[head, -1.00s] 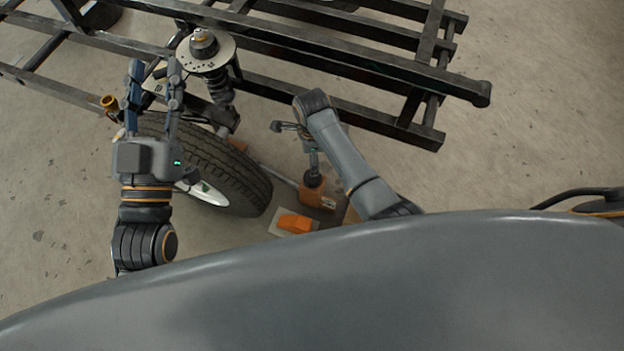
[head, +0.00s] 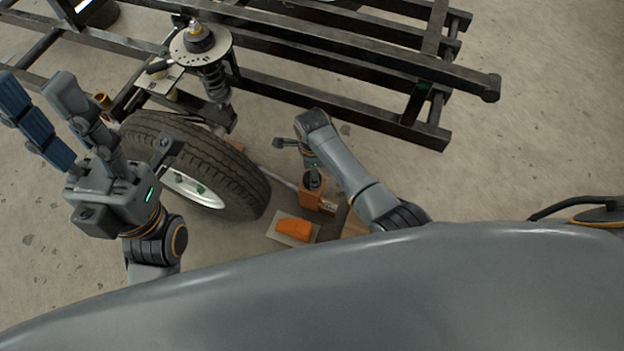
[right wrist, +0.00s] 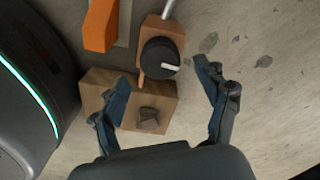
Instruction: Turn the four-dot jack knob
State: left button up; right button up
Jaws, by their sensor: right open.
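The jack (head: 317,196) is an orange block on the floor in the head view, with a dark round knob (head: 314,180) on top. In the right wrist view the jack (right wrist: 163,28) shows its black knob (right wrist: 160,58) with a pale pointer bar. I cannot make out any dots. My right gripper (right wrist: 161,76) is open and empty. In that view the knob appears between its spread fingertips, seemingly apart from them. In the head view the right arm partly covers this gripper. My left gripper (head: 38,92) is open and empty at the far left, away from the jack.
A tyred wheel (head: 218,160) lies left of the jack, below a spring strut (head: 214,80) on a dark metal frame (head: 330,60). An orange wedge (head: 294,228) lies on a plate near the jack. A wooden box (right wrist: 165,98) stands beside the jack.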

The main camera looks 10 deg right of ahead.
notch_tip(320, 180, down, 5)
jog(key=shift+r+b, duration=0.15)
jog(key=shift+b, duration=1.1)
jog(key=shift+f, duration=0.35)
jog(key=c, duration=1.2)
